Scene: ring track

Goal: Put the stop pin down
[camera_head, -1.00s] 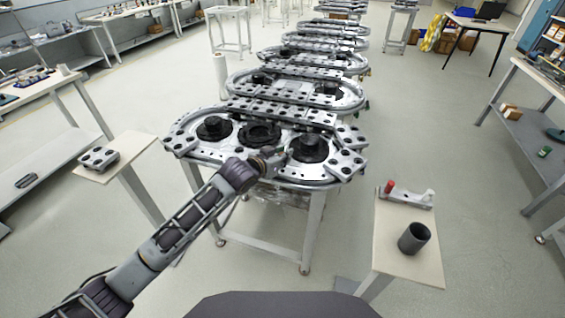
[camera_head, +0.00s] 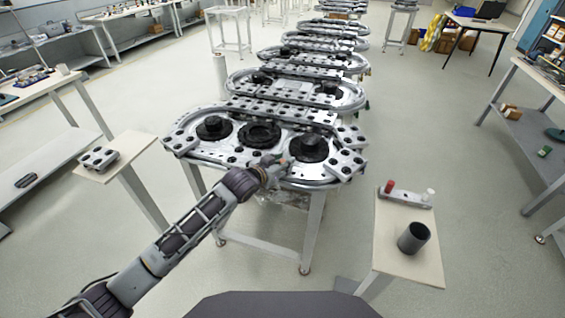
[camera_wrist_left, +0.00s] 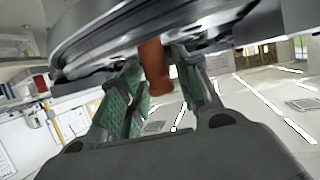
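The stop pin shows as an orange-brown peg (camera_wrist_left: 155,68) in the left wrist view, between the green finger pads of my left gripper (camera_wrist_left: 158,75). The pin's far end is in front of or under the dark rim of the ring track and cannot be made out. In the head view my left gripper (camera_head: 275,167) is at the front edge of the ring track (camera_head: 240,165), with a small orange spot of the pin (camera_head: 284,161) at its tips. My right gripper is not in view.
A side stand (camera_head: 425,255) at the right holds a grey cup (camera_head: 413,238) and a metal holder (camera_head: 405,197) with a red and a white peg.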

